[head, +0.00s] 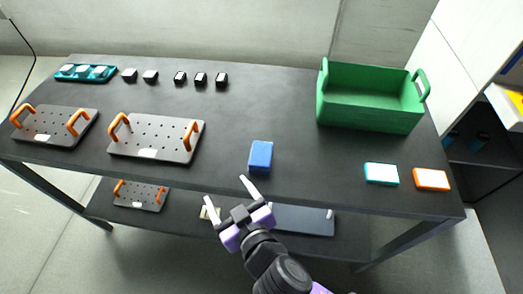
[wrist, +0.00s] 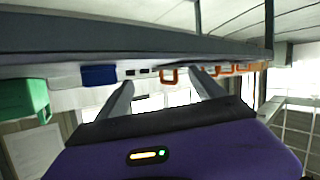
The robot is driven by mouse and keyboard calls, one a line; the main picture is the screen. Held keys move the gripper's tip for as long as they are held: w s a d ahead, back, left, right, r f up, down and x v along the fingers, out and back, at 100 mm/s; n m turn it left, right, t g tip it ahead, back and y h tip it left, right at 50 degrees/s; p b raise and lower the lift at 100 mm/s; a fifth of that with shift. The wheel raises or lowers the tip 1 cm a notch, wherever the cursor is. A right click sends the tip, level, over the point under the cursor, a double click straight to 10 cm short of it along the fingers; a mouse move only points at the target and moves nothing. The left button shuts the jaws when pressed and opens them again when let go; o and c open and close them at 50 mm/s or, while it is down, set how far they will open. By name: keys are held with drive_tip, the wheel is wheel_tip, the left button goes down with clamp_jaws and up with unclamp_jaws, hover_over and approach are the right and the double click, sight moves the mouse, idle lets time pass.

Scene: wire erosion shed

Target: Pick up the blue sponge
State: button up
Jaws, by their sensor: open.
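The blue sponge (head: 260,156) is a small block on the dark table top (head: 270,110), near its front edge and right of the middle plate. My gripper (head: 228,190) is open and empty in front of the table's front edge, below and a little left of the sponge in the head view. The fingers are apart from the sponge. In the wrist view, which appears upside down, the sponge (wrist: 100,75) shows left of my open gripper (wrist: 163,80), beyond the fingertips.
A green crate (head: 368,110) stands at the back right. A teal-edged block (head: 381,173) and an orange-edged block (head: 431,179) lie at the front right. Two plates with orange handles (head: 157,138) (head: 55,126) lie on the left. Small black blocks (head: 180,78) and a teal tray (head: 86,73) are behind.

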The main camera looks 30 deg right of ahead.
sight(260, 159)
drive_tip(key=w+d+m+h, duration=0.1)
drive_tip(key=m+h, duration=0.1)
drive_tip(key=w+d+r+m+g+h, duration=0.1)
drive_tip(key=w+d+r+m+h, duration=0.1)
drive_tip(key=m+h, duration=0.1)
drive_tip(key=shift+w+d+r+m+h+p, duration=0.2)
drive_tip(key=shift+w+m+h+p, duration=0.1)
drive_tip(key=shift+w+p, duration=0.05)
drive_tip(key=d+m, duration=0.1)
drive_tip(key=s+d+m+g+h, duration=0.1)
drive_tip(key=s+d+f+m+g+h, duration=0.1)
drive_tip(key=shift+d, duration=0.3)
drive_tip(key=shift+d+h, duration=0.25)
drive_tip(key=shift+h, duration=0.05)
drive_tip(key=p+x, duration=0.1)
drive_tip(key=x, duration=0.2)
drive_tip(key=p+x, duration=0.1)
drive_tip(key=x, duration=0.2)
drive_tip(key=shift+w+d+r, duration=0.1)
drive_tip(key=shift+d, duration=0.35)
drive_tip(key=shift+w+d+f, duration=0.2)
drive_tip(key=shift+w+f, duration=0.05)
drive_tip(key=shift+c, duration=0.2)
drive_tip(key=c, duration=1.4)
drive_tip(key=shift+r, duration=0.1)
